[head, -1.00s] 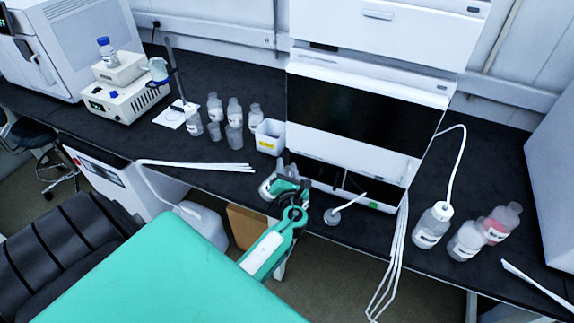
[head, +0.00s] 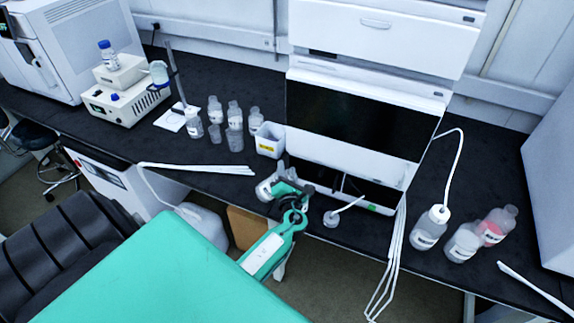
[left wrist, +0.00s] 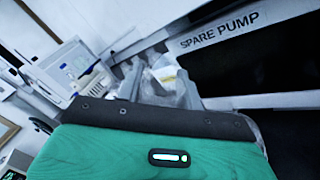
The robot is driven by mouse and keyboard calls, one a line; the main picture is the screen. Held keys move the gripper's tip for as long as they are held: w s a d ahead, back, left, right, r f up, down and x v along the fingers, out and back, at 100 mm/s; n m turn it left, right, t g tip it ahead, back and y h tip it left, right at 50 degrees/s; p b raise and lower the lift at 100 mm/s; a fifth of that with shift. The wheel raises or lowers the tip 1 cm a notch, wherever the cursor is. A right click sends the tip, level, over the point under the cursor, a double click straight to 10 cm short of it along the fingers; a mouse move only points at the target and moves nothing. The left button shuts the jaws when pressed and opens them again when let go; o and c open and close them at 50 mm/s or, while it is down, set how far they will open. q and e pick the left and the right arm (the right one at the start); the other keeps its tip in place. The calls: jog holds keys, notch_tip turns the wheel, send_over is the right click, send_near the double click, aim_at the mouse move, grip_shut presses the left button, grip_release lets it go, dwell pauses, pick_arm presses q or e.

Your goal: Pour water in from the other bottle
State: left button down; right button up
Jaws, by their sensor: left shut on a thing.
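My left gripper (head: 284,188) is shut on a clear bottle (head: 265,188) with a pale label. It holds the bottle tilted at the bench's front edge, in front of the open lower bay of the white instrument stack. The left wrist view shows the bottle (left wrist: 160,88) blurred between the fingers (left wrist: 160,95); its contents cannot be made out. At the right, a clear bottle (head: 428,234) stands with a white cap and tube. Beside it stand an uncapped-looking clear bottle (head: 463,243) and a bottle with pinkish contents or label (head: 496,227). My right gripper is out of view.
A white cap with a tube (head: 331,218) lies near the bench edge, right of my gripper. A white box (head: 269,140) and several small bottles (head: 234,115) stand behind. The instrument stack (head: 350,115) blocks the middle. White tubes (head: 390,260) hang over the front edge.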

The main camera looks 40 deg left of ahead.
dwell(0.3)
pick_arm(q)
jog(key=shift+m+p, duration=0.4)
jog(key=shift+p, duration=0.1)
jog(key=shift+f, duration=0.1)
jog(key=shift+m, duration=0.3)
jog(key=shift+w+d+m+p, duration=0.1)
jog(key=shift+m+p, duration=0.2)
jog(key=shift+p, duration=0.1)
jog(key=shift+f, duration=0.15)
jog(key=shift+m, duration=0.3)
